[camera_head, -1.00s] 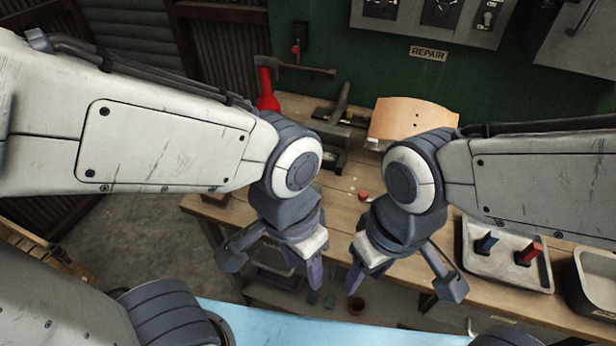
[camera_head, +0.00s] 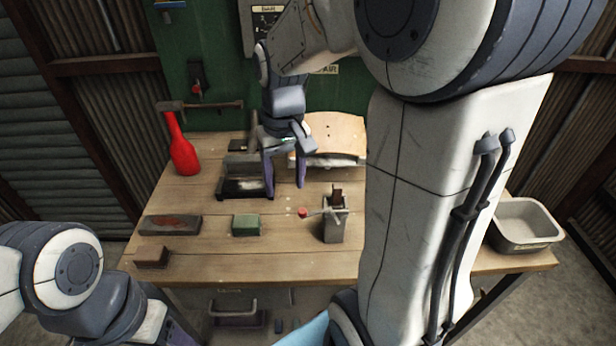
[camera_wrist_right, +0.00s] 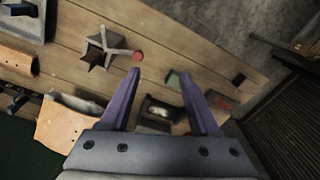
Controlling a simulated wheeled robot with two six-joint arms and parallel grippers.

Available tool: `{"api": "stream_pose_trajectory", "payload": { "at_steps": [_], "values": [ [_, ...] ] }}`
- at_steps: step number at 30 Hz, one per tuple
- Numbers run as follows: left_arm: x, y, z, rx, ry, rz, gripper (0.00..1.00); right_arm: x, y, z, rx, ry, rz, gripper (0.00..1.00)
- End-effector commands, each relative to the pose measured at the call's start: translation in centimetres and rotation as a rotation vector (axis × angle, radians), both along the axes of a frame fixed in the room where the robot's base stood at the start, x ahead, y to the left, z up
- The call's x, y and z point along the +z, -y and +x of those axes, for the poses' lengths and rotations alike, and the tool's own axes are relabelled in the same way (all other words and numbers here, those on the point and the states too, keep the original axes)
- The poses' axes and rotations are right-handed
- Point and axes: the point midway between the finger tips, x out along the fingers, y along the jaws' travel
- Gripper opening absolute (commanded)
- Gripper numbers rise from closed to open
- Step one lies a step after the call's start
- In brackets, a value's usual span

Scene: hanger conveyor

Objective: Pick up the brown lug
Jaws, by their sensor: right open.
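A small brown lug (camera_head: 337,193) stands upright in the top of a grey vise-like holder (camera_head: 333,226) with a red-knobbed lever, at the middle right of the wooden bench. My right gripper (camera_head: 284,188) is open and empty, pointing down over the back of the bench, left of and behind the holder. In the right wrist view the open fingers (camera_wrist_right: 160,76) hold nothing, and the holder (camera_wrist_right: 97,48) lies up and left of them. The lug is not clear there. My left gripper (camera_head: 172,328) is low at the left, mostly cut off.
A green block (camera_head: 246,225), a dark red-topped block (camera_head: 170,225) and a brown block (camera_head: 151,257) lie front left. A black-grey device (camera_head: 245,186) sits below the right gripper. A metal bin (camera_head: 524,226) is at right.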

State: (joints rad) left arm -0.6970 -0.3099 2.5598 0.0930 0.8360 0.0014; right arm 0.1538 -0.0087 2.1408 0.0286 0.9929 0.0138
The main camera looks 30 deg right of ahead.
Motion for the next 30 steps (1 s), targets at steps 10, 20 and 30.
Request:
{"api": "stream_pose_trajectory", "payload": {
  "at_steps": [10, 20, 30],
  "values": [
    [0.3, 0.0, 0.0, 0.0, 0.0, 0.0, 0.56, 0.8, 13.0, 0.4, -0.362, -0.024, -0.016, 0.62],
    [0.9, 0.0, 0.0, 0.001, 0.0, 0.0, 0.56, -3.4, 13.5, 0.3, -0.376, -0.028, -0.016, 0.62],
    [2.4, 0.0, 0.0, 0.001, 0.0, 0.0, 0.56, -6.9, 13.4, 0.2, -0.375, -0.031, -0.015, 0.62]
  ]
}}
